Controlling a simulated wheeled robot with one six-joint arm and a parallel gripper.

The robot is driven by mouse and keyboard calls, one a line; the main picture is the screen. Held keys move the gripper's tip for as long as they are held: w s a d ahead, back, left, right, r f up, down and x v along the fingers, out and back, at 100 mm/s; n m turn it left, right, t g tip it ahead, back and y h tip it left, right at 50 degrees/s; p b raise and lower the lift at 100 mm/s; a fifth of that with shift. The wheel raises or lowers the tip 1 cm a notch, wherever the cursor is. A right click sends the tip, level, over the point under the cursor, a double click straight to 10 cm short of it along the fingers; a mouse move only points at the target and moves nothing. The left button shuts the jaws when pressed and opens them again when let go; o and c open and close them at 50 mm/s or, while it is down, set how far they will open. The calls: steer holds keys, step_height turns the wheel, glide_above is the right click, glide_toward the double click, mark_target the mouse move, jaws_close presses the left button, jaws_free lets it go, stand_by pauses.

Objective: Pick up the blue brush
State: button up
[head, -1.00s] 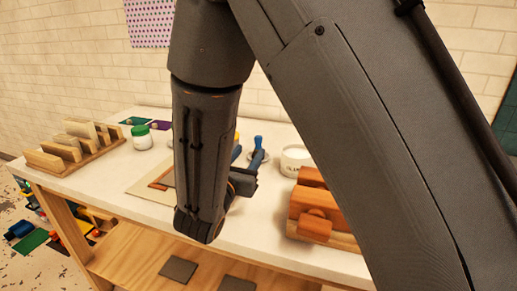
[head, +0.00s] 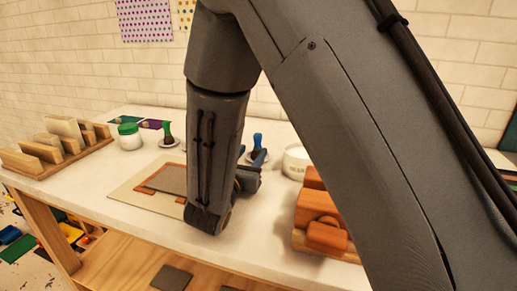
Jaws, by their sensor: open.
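The blue brush (head: 257,141) stands upright near the back of the white table, on a small pale dish (head: 251,157). Its lower part is partly covered by my gripper (head: 254,163). My gripper hangs low over the table just in front of the brush and is largely hidden behind my wrist link. It is open, and I see nothing held in it. I cannot tell whether a finger touches the brush.
A green brush (head: 168,132) stands on another dish, beside a green-lidded jar (head: 130,136). A white tub (head: 296,160) and orange wooden blocks (head: 325,215) stand right of my gripper. A board with a grey plate (head: 140,198) lies left. A wooden rack (head: 40,168) stands far left.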

mark_target(256, 145)
steer(key=p+x, duration=0.1)
steer(key=x, duration=0.3)
steer(key=shift+w+r, duration=0.1)
steer(key=shift+w, duration=0.1)
steer(key=c, duration=0.9)
step_height(256, 145, up, 10)
steer(key=shift+b, duration=0.5)
